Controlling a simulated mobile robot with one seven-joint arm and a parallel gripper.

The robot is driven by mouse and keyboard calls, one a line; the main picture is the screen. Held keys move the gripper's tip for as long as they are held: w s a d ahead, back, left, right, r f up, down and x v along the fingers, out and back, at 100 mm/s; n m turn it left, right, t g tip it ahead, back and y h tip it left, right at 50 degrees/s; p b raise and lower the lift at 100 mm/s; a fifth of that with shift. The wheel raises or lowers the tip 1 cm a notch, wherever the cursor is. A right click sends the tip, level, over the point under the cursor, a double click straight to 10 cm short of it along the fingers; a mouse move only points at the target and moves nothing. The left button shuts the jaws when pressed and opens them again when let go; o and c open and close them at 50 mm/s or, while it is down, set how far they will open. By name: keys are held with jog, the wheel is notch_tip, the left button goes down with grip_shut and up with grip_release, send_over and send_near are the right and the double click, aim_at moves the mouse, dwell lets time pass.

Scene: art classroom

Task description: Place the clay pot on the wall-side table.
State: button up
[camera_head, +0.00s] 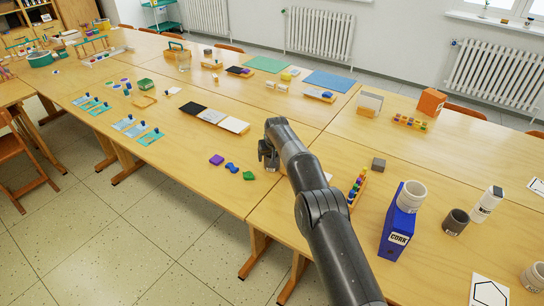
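I cannot tell for sure which vessel is the clay pot. A dark grey-brown cup (455,222) stands upright at the right on the near table (350,250). A pale cup (411,195) sits at the top of the blue CORK box (397,232); another pale cup (533,277) is at the right edge. The wall-side table (460,150) adjoins the near one, towards the radiators. My gripper (267,157) is above the tables near the middle, left of and apart from these vessels. Its fingers are small and dark, so whether it is open is unclear. I see nothing held in it.
A white bottle (488,204) stands beside the dark cup. A grey block (378,164) and a bead rack (357,188) lie near my arm. An orange box (431,102), a wooden box (369,104) and a coloured block tray (410,122) occupy the wall-side table; bare wood lies around them.

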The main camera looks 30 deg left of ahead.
jog(key=shift+s+d+r, duration=0.1)
jog(key=shift+r, duration=0.65)
jog(key=v, duration=1)
jog(key=shift+d+r, duration=0.2)
jog(key=shift+r, duration=0.15)
jog(key=shift+s, duration=0.15)
